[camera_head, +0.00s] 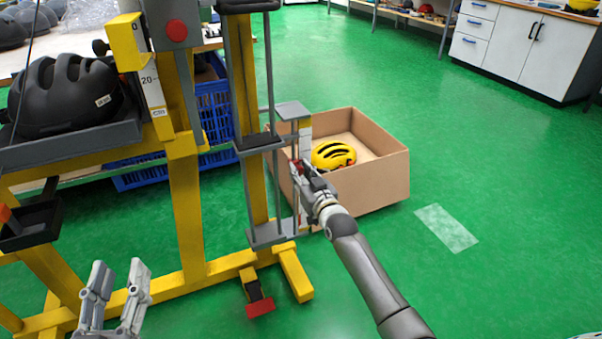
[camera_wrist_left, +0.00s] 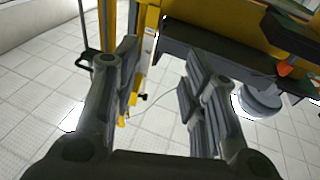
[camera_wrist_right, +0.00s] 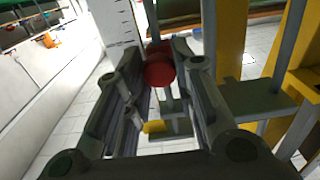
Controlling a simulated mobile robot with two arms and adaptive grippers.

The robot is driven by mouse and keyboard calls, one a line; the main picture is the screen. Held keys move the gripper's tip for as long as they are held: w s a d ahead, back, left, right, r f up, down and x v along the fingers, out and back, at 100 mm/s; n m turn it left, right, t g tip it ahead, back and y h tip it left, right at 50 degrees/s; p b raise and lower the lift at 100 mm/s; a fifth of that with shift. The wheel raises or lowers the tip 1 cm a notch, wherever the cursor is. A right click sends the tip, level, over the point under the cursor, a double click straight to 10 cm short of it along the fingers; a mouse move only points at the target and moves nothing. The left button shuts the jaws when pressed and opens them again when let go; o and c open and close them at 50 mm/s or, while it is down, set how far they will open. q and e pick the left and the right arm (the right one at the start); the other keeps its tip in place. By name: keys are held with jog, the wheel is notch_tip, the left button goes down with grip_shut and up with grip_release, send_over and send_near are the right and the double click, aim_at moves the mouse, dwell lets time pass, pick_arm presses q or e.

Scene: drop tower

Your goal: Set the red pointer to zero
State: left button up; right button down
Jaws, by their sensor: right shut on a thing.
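The red pointer (camera_wrist_right: 158,73) shows in the right wrist view as a round red knob between my right gripper's fingers (camera_wrist_right: 160,90), beside a white scale strip (camera_wrist_right: 116,25). In the head view, a little red of the pointer (camera_head: 296,164) shows at the tip of my right gripper (camera_head: 304,172), on the lower right of the tower. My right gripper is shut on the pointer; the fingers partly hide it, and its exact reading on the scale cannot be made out. My left gripper (camera_head: 116,292) is open and empty at the lower left, and its spread fingers (camera_wrist_left: 155,95) show in the left wrist view.
A yellow and grey drop tower (camera_head: 185,205) stands at left, with a black helmet (camera_head: 66,95) on its platform. A cardboard box (camera_head: 375,189) with a yellow helmet (camera_head: 334,155) is behind my right gripper. A red pedal (camera_head: 261,308) is low in front.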

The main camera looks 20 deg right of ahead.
pick_arm(q)
jog(key=s+a+f+g+y+p, duration=0.1)
jog(key=s+a+f+g+p, duration=0.1)
jog(key=f+g, duration=0.3)
jog(key=s+a+f+g+y+p, duration=0.1)
jog(key=s+f+g+y, duration=0.15)
jog(key=f, duration=0.55)
jog(key=s+a+f+g+p, duration=0.2)
jog(key=s+g, duration=0.2)
jog(key=s, duration=0.2)
jog(key=s+a+f+g+y+p, duration=0.1)
jog(key=s+a+f+g+p, duration=0.1)
jog(key=s+g, duration=0.2)
jog(key=shift+s+a+f+n+p, duration=0.15)
jog(key=shift+s+f+n+p, duration=0.2)
jog(key=shift+s, duration=0.85)
pick_arm(e)
notch_tip(320, 180, up, 8)
jog(key=c, duration=1.4)
grip_release()
jog(key=shift+o, duration=1.1)
jog(key=shift+f, duration=0.1)
